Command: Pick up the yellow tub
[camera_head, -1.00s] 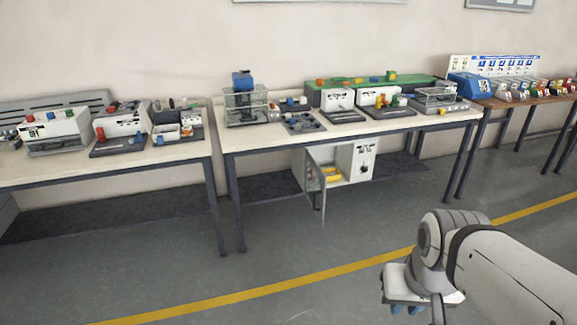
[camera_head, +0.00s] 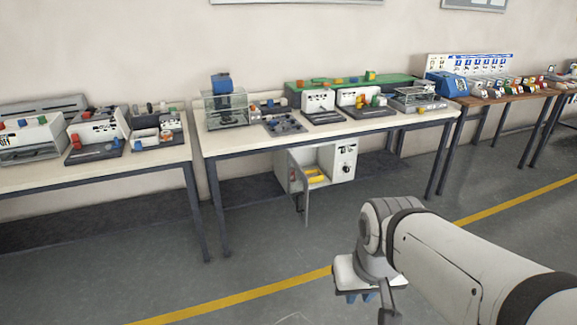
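Yellow items (camera_head: 317,175) lie inside a white cabinet (camera_head: 341,163) under the middle table. Its door (camera_head: 305,192) stands open towards me. They are small in the picture, and I cannot tell whether one of them is the yellow tub. My gripper (camera_head: 356,298) hangs low at the bottom of the picture, over the floor and well apart from the cabinet. I cannot tell how far apart the fingers are.
The middle table (camera_head: 270,146) carries several machines and parts, including a green unit (camera_head: 320,87) at the back. Another table (camera_head: 70,176) with machines stands left, a brown table (camera_head: 490,99) right. The grey floor before them is clear, with a yellow line (camera_head: 250,293).

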